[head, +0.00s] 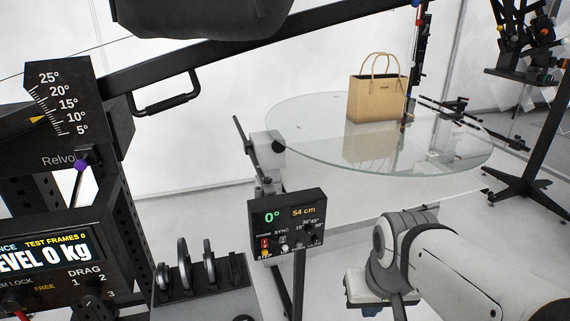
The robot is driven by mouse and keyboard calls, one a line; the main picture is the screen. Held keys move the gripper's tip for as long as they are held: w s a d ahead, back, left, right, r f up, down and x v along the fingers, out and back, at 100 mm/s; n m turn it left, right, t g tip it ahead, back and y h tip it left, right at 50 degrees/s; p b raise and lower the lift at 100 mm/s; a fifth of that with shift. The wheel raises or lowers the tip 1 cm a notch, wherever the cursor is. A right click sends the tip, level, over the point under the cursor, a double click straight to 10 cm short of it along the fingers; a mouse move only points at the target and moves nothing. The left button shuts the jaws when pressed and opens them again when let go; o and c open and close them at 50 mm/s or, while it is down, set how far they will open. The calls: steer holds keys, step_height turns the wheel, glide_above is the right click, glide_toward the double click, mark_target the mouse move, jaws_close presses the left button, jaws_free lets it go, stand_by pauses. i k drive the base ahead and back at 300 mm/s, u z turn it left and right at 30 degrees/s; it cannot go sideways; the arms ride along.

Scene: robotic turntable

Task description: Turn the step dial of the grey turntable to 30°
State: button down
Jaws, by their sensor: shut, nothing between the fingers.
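The turntable is a round glass plate (300,140) with a grey housing (266,152) at its left edge. A black control box (289,224) in front of it reads 0° in green and 54 cm in orange. The dark step dial (311,236) is at the box's lower right, with small degree marks around it. Its pointer is too small to read. My white and grey arm comes in from the lower right, to the right of the box. I cannot make out my gripper's fingers, and nothing of mine visibly touches the dial.
A tan paper bag (372,99) stands on the glass. A black rig with an angle scale (58,100) and a display (42,262) is at the left. A black boom crosses above. White floor is open behind.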

mark_target(309, 230)
steer(key=u, duration=1.05)
steer(key=k, duration=1.35)
steer(key=z, duration=0.9)
steer(key=i, duration=1)
steer(key=z, duration=0.1)
